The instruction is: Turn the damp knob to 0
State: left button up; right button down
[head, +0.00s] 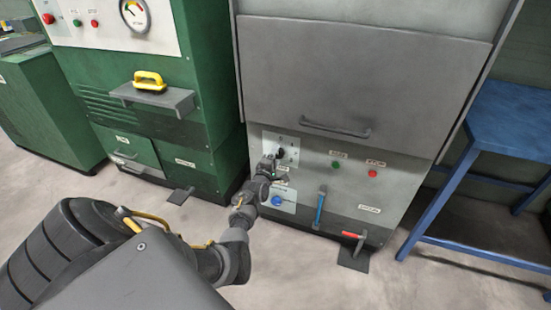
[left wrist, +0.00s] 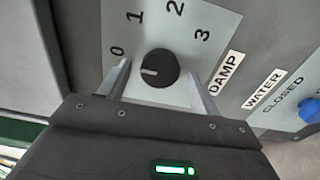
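The damp knob (left wrist: 160,68) is black and round, on a pale plate (left wrist: 205,20) marked 0, 1, 2 and 3, beside a DAMP label (left wrist: 226,73). Its white pointer line points left, towards the 0 side and slightly below the 0 figure. In the head view the knob (head: 281,153) is small, on the upper left of the grey machine's lower panel. My left gripper (left wrist: 156,66) is open, with one finger on each side of the knob and a visible gap to it. It also shows in the head view (head: 270,164), close to the panel. My right gripper is not in view.
A blue knob (left wrist: 310,110) marked CLOSED, by a WATER label, is to the right. The panel also has a green button (head: 336,164), red button (head: 373,173), blue lever (head: 320,206) and red-topped pedal (head: 352,235). A blue table (head: 505,120) stands right.

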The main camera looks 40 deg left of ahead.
pick_arm(q)
jog(key=shift+s, duration=0.3)
jog(key=p+v, duration=0.2)
jog(key=v, duration=0.8)
jog(key=shift+p, duration=0.35)
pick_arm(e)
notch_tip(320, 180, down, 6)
pick_arm(q)
jog(key=shift+d, duration=0.15)
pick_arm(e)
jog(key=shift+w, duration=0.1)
